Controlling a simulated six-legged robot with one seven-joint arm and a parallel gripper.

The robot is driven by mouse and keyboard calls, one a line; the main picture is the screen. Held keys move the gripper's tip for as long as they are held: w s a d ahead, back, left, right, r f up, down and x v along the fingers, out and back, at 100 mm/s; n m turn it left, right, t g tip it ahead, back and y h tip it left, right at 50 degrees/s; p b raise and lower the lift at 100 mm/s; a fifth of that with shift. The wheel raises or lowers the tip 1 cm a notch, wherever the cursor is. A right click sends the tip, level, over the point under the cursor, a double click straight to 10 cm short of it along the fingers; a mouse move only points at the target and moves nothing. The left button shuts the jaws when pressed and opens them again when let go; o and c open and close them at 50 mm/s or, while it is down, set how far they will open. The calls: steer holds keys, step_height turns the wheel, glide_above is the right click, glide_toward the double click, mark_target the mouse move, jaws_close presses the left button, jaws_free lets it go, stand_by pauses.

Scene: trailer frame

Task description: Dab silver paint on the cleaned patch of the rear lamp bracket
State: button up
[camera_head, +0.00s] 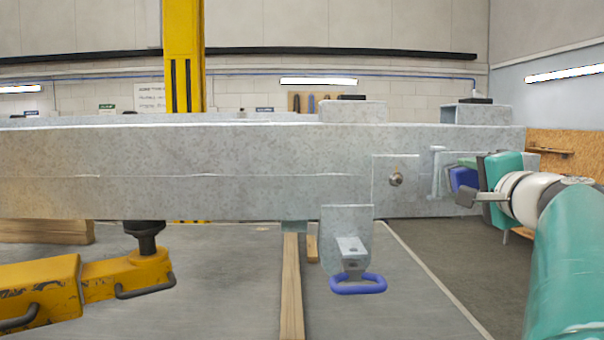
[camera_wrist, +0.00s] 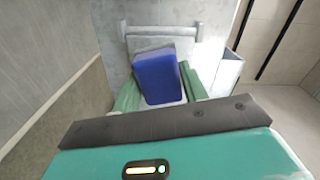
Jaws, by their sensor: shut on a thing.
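My gripper (camera_head: 474,181) is at the right end of the galvanised beam (camera_head: 250,165). It is shut on a blue block (camera_head: 461,178), which looks like a pad or sponge. In the wrist view the blue block (camera_wrist: 158,80) sits between the green fingers of my gripper (camera_wrist: 162,88), with a greyer layer on its far side. The block faces a grey metal bracket (camera_wrist: 175,28), which seems to be the rear lamp bracket. The bracket (camera_head: 437,168) shows partly in the head view. I cannot tell whether block and bracket touch. The cleaned patch and any silver paint are not distinguishable.
A blue loop (camera_head: 358,284) hangs on a plate under the beam. A yellow jack-like stand (camera_head: 120,275) is at lower left, and a yellow post (camera_head: 183,60) rises behind. The floor right of the beam is clear.

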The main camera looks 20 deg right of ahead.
steer(key=shift+w+d, duration=0.15)
steer(key=shift+w, duration=0.4)
steer(key=s+d, duration=0.2)
steer(key=d, duration=0.4)
steer(key=shift+d, duration=0.3)
stand_by(0.6)
steer(key=shift+a, duration=0.1)
steer(key=shift+w+a, duration=0.3)
steer(key=shift+a, duration=0.75)
steer(key=shift+w+a, duration=0.35)
steer(key=shift+a, duration=0.75)
steer(key=shift+w+a, duration=0.3)
steer(key=shift+a, duration=0.75)
steer(key=shift+w, duration=0.15)
